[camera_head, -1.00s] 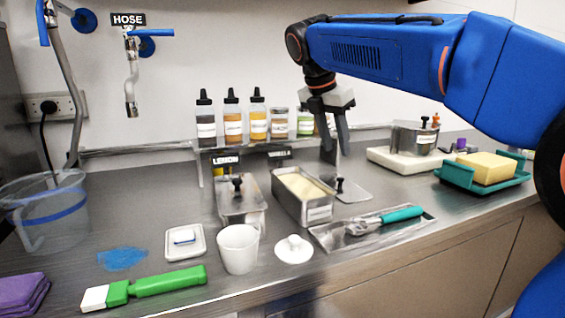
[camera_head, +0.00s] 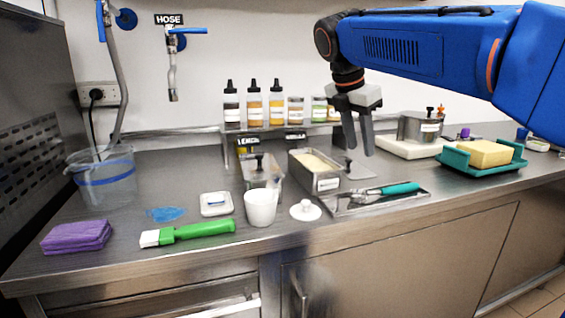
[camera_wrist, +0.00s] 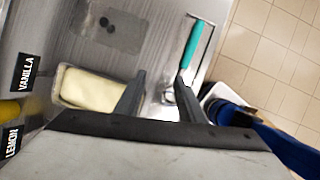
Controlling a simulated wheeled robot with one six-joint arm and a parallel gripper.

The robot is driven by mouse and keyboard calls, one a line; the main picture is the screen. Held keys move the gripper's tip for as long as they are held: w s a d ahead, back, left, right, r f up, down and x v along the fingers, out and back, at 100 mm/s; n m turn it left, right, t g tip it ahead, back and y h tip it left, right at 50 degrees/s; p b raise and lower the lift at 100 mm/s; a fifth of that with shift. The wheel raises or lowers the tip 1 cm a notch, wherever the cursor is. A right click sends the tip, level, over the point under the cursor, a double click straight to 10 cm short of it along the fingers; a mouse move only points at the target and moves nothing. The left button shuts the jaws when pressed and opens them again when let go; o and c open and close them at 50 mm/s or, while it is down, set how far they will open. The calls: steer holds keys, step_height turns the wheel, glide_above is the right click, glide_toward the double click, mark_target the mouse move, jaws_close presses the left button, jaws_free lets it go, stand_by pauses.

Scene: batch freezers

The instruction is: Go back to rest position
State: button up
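My blue arm comes in from the upper right in the head view. My gripper (camera_head: 359,150) hangs above the counter, near the sauce rack, with its fingers pointing down. Its two fingers are apart and nothing is held between them; they also show spread in the wrist view (camera_wrist: 157,98). Below and to the left of it is an open metal pan of pale ice cream (camera_head: 315,165), which also shows in the wrist view (camera_wrist: 90,90). A scoop with a teal handle (camera_head: 388,189) lies on a metal tray (camera_head: 347,207) below the gripper.
A lidded pan (camera_head: 262,176), white cup (camera_head: 261,207), white lid (camera_head: 305,210) and green-handled brush (camera_head: 200,230) stand left. Sauce bottles (camera_head: 254,105) line the back. A lidded metal pot (camera_head: 418,127) and a yellow sponge on a teal tray (camera_head: 486,154) stand right.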

steer(key=s+d+f+m, duration=0.1)
steer(key=s+f+m, duration=0.1)
steer(key=s, duration=0.1)
steer(key=s+d+f+m, duration=0.2)
steer(key=s, duration=0.1)
steer(key=s+d+f+m+y, duration=0.1)
steer(key=s+d+f+m, duration=0.1)
steer(key=shift+s+d+m, duration=0.25)
steer(key=shift+s+m, duration=0.05)
steer(key=shift+s, duration=0.1)
steer(key=s+d+f+m+t+y, duration=0.1)
steer(key=s+d+f+m, duration=0.1)
steer(key=s+f+m, duration=0.6)
steer(key=s+d+f+m+t+y, duration=0.1)
steer(key=s+d+f+m, duration=0.1)
steer(key=s+f+m, duration=0.7)
steer(key=s+f, duration=0.3)
steer(key=f, duration=0.2)
steer(key=shift+s+d+f, duration=0.15)
steer(key=shift+d+f, duration=0.15)
steer(key=shift+f, duration=0.05)
